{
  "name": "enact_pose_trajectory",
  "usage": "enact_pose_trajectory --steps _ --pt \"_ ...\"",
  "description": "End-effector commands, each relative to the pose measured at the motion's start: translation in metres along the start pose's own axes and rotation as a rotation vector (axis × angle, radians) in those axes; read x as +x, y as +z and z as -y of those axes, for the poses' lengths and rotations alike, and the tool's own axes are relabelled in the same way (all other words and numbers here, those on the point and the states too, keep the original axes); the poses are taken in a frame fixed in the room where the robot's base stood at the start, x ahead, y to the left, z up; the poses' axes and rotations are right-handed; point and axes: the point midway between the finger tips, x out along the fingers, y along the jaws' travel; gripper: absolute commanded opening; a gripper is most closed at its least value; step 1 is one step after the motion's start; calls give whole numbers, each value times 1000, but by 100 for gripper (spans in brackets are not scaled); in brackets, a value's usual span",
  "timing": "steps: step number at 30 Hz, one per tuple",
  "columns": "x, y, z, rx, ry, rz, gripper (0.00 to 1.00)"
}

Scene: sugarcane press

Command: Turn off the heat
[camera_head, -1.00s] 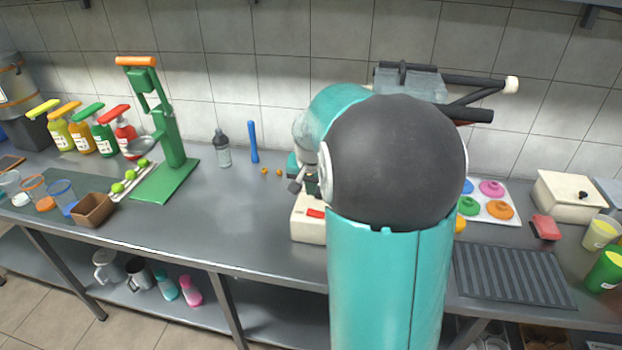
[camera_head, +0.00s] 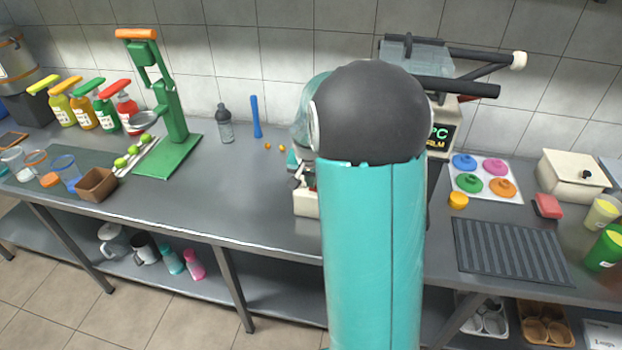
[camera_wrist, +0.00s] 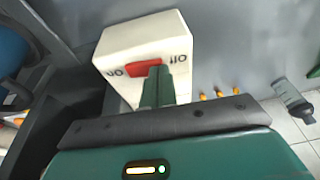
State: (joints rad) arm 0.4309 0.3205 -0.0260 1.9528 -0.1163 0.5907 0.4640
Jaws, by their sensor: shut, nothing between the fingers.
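A cream box (camera_wrist: 125,48) with a red switch (camera_wrist: 130,67) fills the upper middle of the wrist view. Dark upside-down lettering sits on either side of the switch; it seems to read On at left and Off at right. My gripper (camera_wrist: 157,70) is shut and empty, its green fingers pointing at the box face. The fingertips overlap the right part of the switch; I cannot tell whether they touch it. In the head view the box (camera_head: 306,205) shows only partly, left of my teal arm, which hides the rest and most of my gripper.
A green press (camera_head: 170,115) and a grey bottle (camera_head: 224,125) stand left on the counter. A sealing machine (camera_head: 440,135) is partly hidden behind my arm. A white tray with coloured lids (camera_head: 484,197) and a ribbed dark mat (camera_head: 510,250) lie at right.

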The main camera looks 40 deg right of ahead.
Motion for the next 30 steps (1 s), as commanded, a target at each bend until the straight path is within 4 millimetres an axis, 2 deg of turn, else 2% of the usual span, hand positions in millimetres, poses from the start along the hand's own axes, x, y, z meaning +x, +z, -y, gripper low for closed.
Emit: enact_pose_trajectory --steps 4,30 --pt "6 3 6 -28 65 5 0" --pt "-1 0 -12 -19 58 4 0"
